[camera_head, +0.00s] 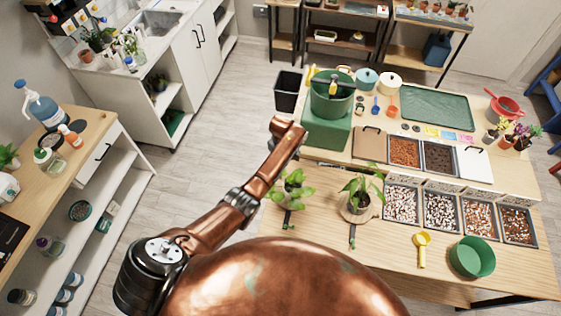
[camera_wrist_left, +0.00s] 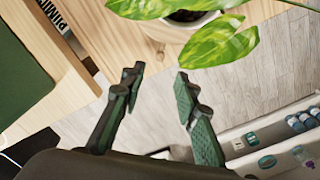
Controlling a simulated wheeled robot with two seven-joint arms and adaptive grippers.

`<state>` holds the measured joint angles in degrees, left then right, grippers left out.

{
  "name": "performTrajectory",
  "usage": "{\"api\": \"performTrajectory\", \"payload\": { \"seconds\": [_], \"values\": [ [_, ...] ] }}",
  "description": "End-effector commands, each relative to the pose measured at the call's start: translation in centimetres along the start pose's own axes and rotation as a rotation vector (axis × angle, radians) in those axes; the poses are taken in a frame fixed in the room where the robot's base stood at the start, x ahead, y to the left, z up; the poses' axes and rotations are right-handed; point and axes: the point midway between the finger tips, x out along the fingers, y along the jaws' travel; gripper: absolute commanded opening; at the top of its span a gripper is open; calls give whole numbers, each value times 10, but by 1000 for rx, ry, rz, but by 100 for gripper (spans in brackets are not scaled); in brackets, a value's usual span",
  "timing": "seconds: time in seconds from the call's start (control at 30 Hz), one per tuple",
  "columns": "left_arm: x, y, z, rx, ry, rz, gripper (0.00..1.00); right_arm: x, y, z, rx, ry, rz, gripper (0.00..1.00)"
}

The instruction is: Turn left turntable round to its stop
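The left potted plant (camera_head: 297,190) stands near the table's left edge. Its leaves (camera_wrist_left: 222,42) and pale pot rim (camera_wrist_left: 187,17) show at the top of the left wrist view. Round-edged wood (camera_wrist_left: 165,32) shows beneath the pot in the wrist view. My left gripper (camera_wrist_left: 158,78) is open and empty, apart from the plant, with floor showing between its fingers. My right gripper is not in view.
A green stand (camera_head: 325,132) holds a green pot (camera_head: 331,104) behind. A yellow scoop (camera_head: 422,250) and green bowl (camera_head: 472,257) lie front right.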

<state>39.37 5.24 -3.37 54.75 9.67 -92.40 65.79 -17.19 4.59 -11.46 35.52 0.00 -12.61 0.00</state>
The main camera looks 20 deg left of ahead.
Motion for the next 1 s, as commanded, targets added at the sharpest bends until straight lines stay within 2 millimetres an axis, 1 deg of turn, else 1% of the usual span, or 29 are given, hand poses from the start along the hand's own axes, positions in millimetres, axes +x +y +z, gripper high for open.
{"api": "performTrajectory", "payload": {
  "seconds": [0.03, 0.1, 0.23, 0.8, 0.9, 0.97, 1.0],
  "values": [
    [-7, 1, 0, 1, 1, 3, 29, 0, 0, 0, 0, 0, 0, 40],
    [-14, 1, 0, 1, 1, 1, 29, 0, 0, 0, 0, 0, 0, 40],
    [-20, 0, 0, 0, 0, -1, 29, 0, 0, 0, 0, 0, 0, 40],
    [-21, -1, 0, 2, 0, 0, 29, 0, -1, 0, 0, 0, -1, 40],
    [-14, -9, 2, 23, 3, 5, 29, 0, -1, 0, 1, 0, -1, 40],
    [-6, -20, 4, 54, 7, 13, 29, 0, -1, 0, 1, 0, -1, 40],
    [1, -30, 6, 83, 12, 21, 29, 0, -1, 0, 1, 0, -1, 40]
  ]
}}
